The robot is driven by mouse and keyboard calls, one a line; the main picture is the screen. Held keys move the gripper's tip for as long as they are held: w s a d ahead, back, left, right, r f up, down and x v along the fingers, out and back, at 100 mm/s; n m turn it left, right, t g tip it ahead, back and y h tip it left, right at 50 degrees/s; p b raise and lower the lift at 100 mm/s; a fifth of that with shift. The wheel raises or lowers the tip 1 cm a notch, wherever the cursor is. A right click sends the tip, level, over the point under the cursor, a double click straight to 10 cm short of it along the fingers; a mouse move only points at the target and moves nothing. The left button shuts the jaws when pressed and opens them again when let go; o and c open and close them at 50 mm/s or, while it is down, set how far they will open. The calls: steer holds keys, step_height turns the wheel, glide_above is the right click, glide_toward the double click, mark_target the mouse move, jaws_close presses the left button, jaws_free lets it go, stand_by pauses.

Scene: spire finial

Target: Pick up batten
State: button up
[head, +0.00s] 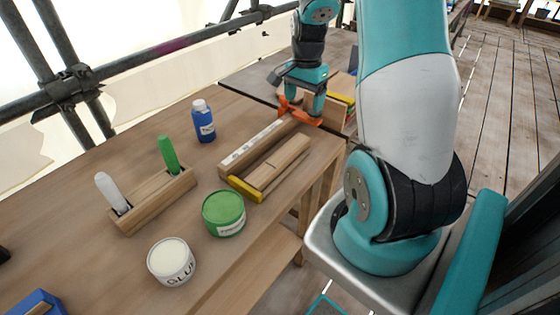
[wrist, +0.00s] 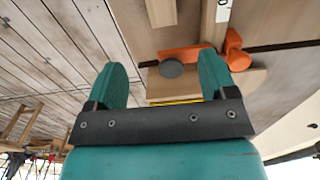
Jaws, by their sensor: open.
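My gripper (head: 305,98) is open and empty at the far end of the bench, close to an orange part (head: 298,113). In the wrist view my gripper (wrist: 164,72) has its two teal fingers apart, with the orange part (wrist: 200,52) and a grey disc (wrist: 171,68) beyond them. A long pale wooden strip with white markings (head: 257,144) lies on the bench and runs to the orange part. Beside it lies a shorter wooden piece (head: 278,163) by a yellow-edged end. I cannot tell for certain which wooden piece is the batten.
The wooden bench (head: 120,255) holds a green tin (head: 223,213), a glue pot (head: 171,262), a blue bottle (head: 203,122) and a wooden holder (head: 155,202) with green- and white-handled tools. Scaffold tubes (head: 150,75) run behind. A wooden, yellow-edged item (head: 342,88) sits behind my gripper.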

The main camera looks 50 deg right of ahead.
glide_above(300, 139)
steer(key=f, duration=0.7)
steer(key=shift+s+p, duration=0.2)
steer(key=shift+p, duration=0.1)
steer(key=shift+w+f+p, duration=0.2)
steer(key=shift+f+p, duration=0.4)
steer(key=shift+f, duration=2.5)
steer(key=c, duration=1.1)
